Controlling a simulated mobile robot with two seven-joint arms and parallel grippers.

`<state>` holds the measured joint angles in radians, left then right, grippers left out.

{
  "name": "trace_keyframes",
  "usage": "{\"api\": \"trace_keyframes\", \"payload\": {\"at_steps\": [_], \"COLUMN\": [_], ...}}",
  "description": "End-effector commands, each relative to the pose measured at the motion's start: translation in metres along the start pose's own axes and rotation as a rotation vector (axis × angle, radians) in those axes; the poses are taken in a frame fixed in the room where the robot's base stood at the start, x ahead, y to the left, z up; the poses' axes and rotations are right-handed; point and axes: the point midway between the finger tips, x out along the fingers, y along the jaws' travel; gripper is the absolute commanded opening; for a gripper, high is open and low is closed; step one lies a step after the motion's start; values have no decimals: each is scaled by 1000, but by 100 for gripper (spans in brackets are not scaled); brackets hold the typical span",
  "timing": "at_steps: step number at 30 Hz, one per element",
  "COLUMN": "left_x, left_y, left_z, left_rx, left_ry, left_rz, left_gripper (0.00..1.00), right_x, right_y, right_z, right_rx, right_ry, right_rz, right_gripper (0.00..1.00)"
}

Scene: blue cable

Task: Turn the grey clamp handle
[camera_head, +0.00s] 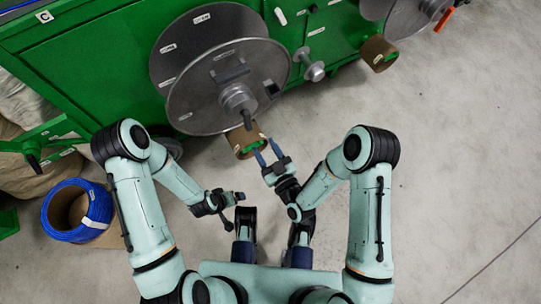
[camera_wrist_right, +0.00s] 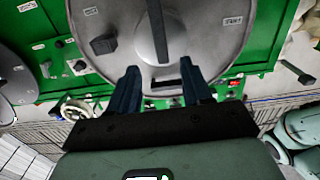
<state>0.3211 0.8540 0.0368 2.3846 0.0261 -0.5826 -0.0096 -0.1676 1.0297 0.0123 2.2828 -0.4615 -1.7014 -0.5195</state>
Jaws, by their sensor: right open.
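A large grey reel disc (camera_head: 205,92) faces me on the green machine. At its hub is a dark grey handle-like piece (camera_head: 241,101) with a bar pointing out towards me. I take this for the clamp handle. In the right wrist view a dark bar (camera_wrist_right: 157,30) lies over the hub, beyond the fingertips. My right gripper (camera_head: 267,149) is open and empty, below and apart from the hub; its two fingers (camera_wrist_right: 160,76) frame the lower disc in the wrist view. My left gripper (camera_head: 238,196) hangs low at the left, away from the reel; its jaw opening is too small to tell.
A dark block (camera_head: 230,71) sits on the disc above the hub. A brown cardboard core (camera_head: 246,139) is below the reel, close to my right fingers. A blue cable coil (camera_head: 90,212) lies on the floor at the left. The grey floor (camera_head: 460,170) at the right is clear.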

Motion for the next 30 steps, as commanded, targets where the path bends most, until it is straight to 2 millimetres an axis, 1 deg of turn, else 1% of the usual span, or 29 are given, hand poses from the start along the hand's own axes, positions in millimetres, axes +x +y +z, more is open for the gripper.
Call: {"api": "trace_keyframes", "payload": {"at_steps": [1,3,6,9,26,28,30], "left_x": [-2,-3,-4,-4,-4,-4,-4], "left_y": [1,1,1,1,1,1,1], "left_z": [2,4,5,6,6,6,6], "left_rx": [1,1,1,1,1,1,1], "left_ry": [-6,-10,-15,-17,-18,-18,-18], "left_rz": [0,1,1,1,1,1,1], "left_gripper": [94,94,94,94,94,94,94], "right_x": [-9,-19,-28,-32,-33,-33,-35], "right_y": [0,0,0,0,0,2,9], "right_z": [0,1,0,0,0,3,12], "right_rx": [3,1,1,0,0,3,17], "right_ry": [-4,-4,-2,0,0,-12,-59], "right_rz": [0,0,-1,0,0,3,15], "right_gripper": [49,49,49,49,49,49,49]}}
